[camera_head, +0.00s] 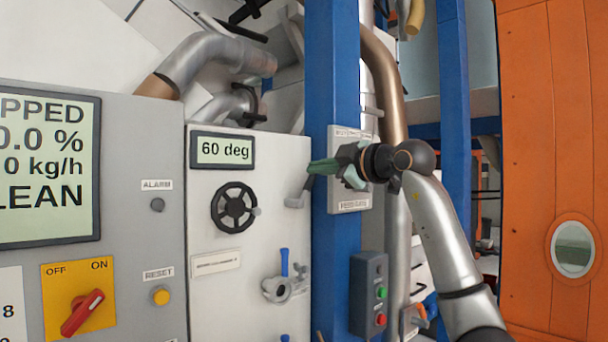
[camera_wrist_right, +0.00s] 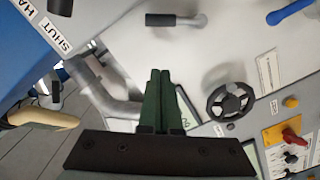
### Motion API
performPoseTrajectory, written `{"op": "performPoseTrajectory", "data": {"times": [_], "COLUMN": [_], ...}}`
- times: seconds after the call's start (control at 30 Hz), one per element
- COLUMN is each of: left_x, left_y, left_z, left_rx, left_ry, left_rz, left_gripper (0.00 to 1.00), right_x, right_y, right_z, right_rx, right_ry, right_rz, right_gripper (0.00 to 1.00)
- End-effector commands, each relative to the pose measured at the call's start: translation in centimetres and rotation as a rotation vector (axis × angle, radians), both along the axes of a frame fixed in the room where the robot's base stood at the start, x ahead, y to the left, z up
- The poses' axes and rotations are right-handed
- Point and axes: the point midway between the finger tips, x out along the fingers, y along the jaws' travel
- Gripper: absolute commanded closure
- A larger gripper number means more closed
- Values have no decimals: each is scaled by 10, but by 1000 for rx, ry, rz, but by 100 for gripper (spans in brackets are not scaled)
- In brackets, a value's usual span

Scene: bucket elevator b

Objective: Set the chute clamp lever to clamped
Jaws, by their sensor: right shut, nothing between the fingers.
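My right gripper (camera_head: 318,167) has green fingers that are closed together and empty. It is in front of the blue column, pointing left toward the white panel. Its fingers also show in the wrist view (camera_wrist_right: 160,78). A small grey lever with a dark grip (camera_head: 298,195) is on the panel's right edge, just below and left of the fingertips; in the wrist view this lever (camera_wrist_right: 174,20) shows apart from the fingers. A blue-handled lever (camera_head: 284,262) sits lower on the panel. No readable label shows which one is the chute clamp lever. My left gripper is not in view.
The white panel carries a black handwheel (camera_head: 234,207) and a "60 deg" display (camera_head: 223,151). The blue column (camera_head: 332,80) bears a labelled plate (camera_head: 350,204) behind my gripper and a button box (camera_head: 369,293). A grey cabinet (camera_head: 140,120) stands at left.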

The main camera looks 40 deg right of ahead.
Motion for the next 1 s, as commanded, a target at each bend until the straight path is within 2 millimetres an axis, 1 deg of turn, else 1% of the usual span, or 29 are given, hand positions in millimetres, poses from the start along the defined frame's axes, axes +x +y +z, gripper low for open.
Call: {"op": "performPoseTrajectory", "data": {"times": [0.03,0.13,0.23,0.37,0.47,0.6,0.7,0.87,0.97,1.0], "left_x": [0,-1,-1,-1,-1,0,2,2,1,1], "left_y": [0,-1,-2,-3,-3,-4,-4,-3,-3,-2], "left_z": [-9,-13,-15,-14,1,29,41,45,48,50], "left_rx": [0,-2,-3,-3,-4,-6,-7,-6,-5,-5], "left_ry": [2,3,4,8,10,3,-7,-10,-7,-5], "left_rz": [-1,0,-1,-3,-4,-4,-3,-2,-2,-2], "left_gripper": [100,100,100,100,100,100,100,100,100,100], "right_x": [-13,-31,-44,-54,-55,-54,-55,-51,-39,-32], "right_y": [-2,-2,-2,-2,-3,-1,1,4,4,5], "right_z": [-3,-1,0,2,6,8,6,3,3,3], "right_rx": [-2,-2,0,-1,-14,-49,-71,-82,-79,-79], "right_ry": [-4,-2,-2,-1,3,1,-2,-6,-4,-6], "right_rz": [-4,-2,-1,-1,-2,-4,-2,2,2,3], "right_gripper": [100,100,100,100,100,100,100,100,100,100]}}
